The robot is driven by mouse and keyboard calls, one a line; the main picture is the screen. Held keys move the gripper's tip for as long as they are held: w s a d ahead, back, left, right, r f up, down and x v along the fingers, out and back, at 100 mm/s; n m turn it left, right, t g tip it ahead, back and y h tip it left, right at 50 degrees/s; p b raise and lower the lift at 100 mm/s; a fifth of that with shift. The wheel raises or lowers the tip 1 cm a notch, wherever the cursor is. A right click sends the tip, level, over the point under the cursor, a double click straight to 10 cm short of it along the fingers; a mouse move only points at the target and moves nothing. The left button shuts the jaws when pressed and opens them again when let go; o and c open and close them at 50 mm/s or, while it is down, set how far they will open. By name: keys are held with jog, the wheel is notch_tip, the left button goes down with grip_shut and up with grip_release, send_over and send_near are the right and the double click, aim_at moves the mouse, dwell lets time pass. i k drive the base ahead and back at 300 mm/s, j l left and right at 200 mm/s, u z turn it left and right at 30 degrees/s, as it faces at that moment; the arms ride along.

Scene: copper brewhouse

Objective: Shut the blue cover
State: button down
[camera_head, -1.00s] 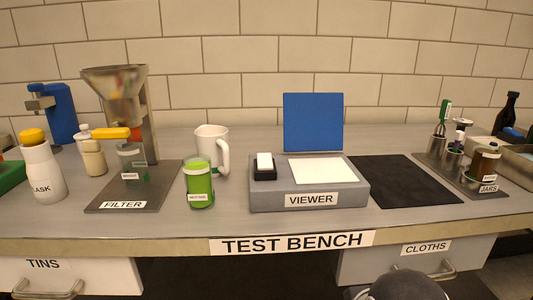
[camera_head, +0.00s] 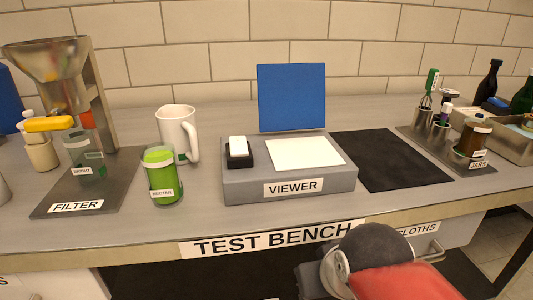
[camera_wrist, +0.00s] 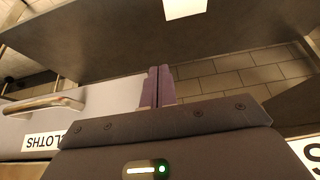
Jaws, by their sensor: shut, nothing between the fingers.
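The blue cover (camera_head: 292,98) stands upright at the back of the grey viewer box (camera_head: 290,200) on the bench. A white panel (camera_head: 305,153) lies bare on the box top, and a white rocker switch (camera_head: 238,148) in a black housing sits to its left. In the wrist view my gripper (camera_wrist: 158,76) has its two purple fingers together, shut and empty. It is below the bench edge, near the cloths drawer. In the head view my arm shows at the bottom right, but the fingers cannot be made out. My gripper is well away from the cover.
A green jar (camera_head: 161,175) and a white mug (camera_head: 178,134) stand left of the viewer, with the filter stand (camera_head: 48,205) farther left. A black mat (camera_head: 390,160) lies empty to the right, before the jars rack (camera_head: 450,150). The drawer handle (camera_wrist: 42,106) juts out near my gripper.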

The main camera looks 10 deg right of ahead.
aim_at(291, 95)
jog(key=k, duration=0.55)
jog(key=i, duration=0.35)
jog(key=k+l, duration=0.15)
jog(key=l, duration=0.2)
jog(key=k+l, duration=0.15)
jog(key=l, duration=0.2)
jog(key=k+l, duration=0.1)
jog(key=l, duration=0.25)
jog(key=u, duration=0.05)
